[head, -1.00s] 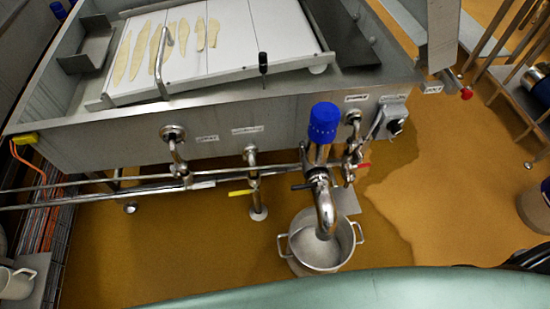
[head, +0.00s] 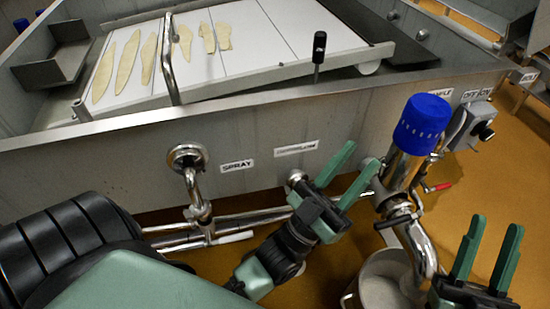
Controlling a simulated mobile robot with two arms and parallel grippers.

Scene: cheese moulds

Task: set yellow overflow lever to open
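The yellow overflow lever does not show in the head view now; my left gripper and forearm cover the area below the overflow pipe fitting (head: 296,178). The overflow label (head: 296,148) sits on the steel tank wall just above that fitting. My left gripper (head: 360,157) is open and empty, its green fingers spread and pointing up and right, between the fitting and the blue-capped pipe. I cannot tell its distance from the lever. My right gripper (head: 496,225) is open and empty at the lower right, its fingers pointing up.
The blue-capped steel pipe (head: 420,128) stands between my grippers, above a metal pot (head: 383,275). A red lever (head: 441,187) is behind it. The spray pipe (head: 192,185) is left of the overflow fitting. The steel tank (head: 130,140) spans the view.

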